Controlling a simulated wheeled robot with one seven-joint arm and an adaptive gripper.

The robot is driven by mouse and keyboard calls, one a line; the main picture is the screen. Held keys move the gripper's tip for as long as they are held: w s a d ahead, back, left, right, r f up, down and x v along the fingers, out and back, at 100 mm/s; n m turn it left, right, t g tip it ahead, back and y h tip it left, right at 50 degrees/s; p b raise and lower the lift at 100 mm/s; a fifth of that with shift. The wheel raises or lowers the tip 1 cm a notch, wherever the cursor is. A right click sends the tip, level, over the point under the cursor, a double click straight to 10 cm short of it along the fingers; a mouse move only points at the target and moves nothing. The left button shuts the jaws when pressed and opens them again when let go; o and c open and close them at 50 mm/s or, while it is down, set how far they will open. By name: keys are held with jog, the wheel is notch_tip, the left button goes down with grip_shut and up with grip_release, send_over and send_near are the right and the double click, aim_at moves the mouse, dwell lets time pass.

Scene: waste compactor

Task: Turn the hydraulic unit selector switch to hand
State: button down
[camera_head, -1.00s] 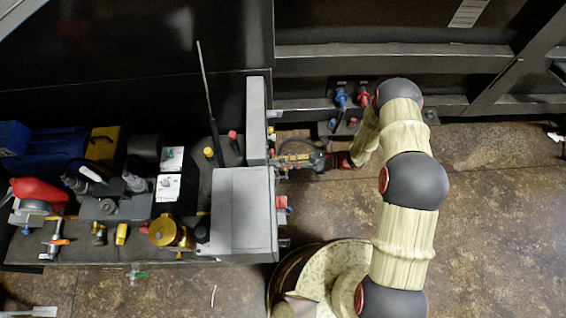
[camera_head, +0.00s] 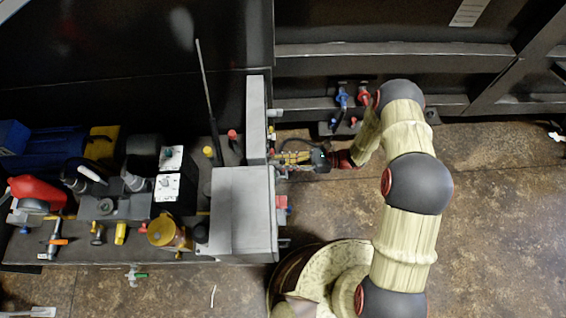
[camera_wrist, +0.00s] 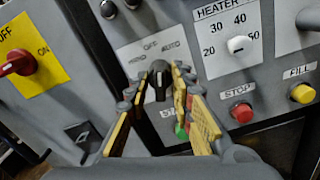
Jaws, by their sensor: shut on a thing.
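The selector switch (camera_wrist: 159,76) is a black knob on a light plate marked HAND, OFF and AUTO in the wrist view. The knob points roughly up in the picture; I cannot tell exactly which mark it lines up with. My gripper (camera_wrist: 158,92) has its yellow-padded fingers on either side of the knob, shut on it. In the head view my gripper (camera_head: 290,158) reaches left to the side of the grey control box (camera_head: 243,213); the switch is hidden there.
A red ON/OFF switch (camera_wrist: 18,64) on a yellow plate is left of the selector. A white heater dial (camera_wrist: 239,45), a red stop button (camera_wrist: 242,113) and a yellow fill button (camera_wrist: 302,93) are to the right. A green button (camera_wrist: 182,131) sits close below, partly behind the right finger.

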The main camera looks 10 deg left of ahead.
jog(key=n+b, duration=0.1)
jog(key=n, duration=0.5)
jog(key=shift+w+f+n, duration=0.1)
jog(key=shift+n, duration=0.2)
jog(key=n+b, duration=0.1)
jog(key=n, duration=0.5)
jog(key=shift+b, duration=0.35)
jog(key=c, duration=1.9)
grip_release()
jog(key=v, duration=1.2)
